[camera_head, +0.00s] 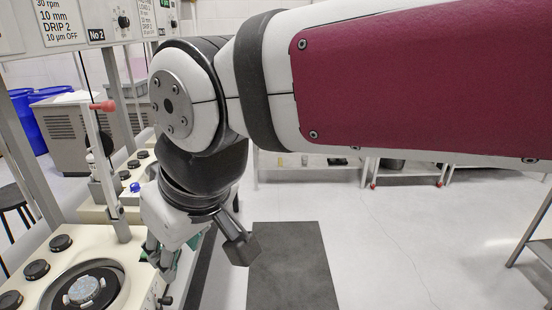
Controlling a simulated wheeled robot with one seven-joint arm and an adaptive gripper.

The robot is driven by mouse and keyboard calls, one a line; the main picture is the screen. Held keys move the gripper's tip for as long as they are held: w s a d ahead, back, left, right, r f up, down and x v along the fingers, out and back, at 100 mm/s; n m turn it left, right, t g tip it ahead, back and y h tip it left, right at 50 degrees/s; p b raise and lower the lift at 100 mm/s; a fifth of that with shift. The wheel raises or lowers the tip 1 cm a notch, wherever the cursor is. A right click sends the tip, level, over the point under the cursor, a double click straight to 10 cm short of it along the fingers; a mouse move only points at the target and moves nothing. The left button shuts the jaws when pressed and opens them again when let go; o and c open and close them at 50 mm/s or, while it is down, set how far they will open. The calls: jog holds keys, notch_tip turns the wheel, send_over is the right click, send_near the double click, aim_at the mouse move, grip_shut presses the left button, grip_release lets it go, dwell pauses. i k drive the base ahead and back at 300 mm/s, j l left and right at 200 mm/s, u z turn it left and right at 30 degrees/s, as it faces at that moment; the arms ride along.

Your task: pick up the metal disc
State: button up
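A round, pale metallic disc (84,290) lies inside a dark ring on the cream machine top at the lower left. I take it to be the metal disc. My gripper (203,258) hangs from the wrist, pointing down, to the right of the disc and apart from it. Its fingers are spread wide, and I see nothing held between them. The left finger is partly hidden against the machine's edge.
Black knobs (61,243) sit on the machine top near the disc. A dark floor mat (290,265) lies on open floor to the right. Blue barrels (50,95) stand at the back left.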

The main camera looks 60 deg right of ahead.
aim_at(81, 292)
jog(key=z, duration=5.65)
jog(key=u, duration=5.85)
jog(key=i+l, duration=0.35)
jog(key=l, duration=0.15)
jog(key=i+l, duration=0.3)
jog(key=l, duration=0.15)
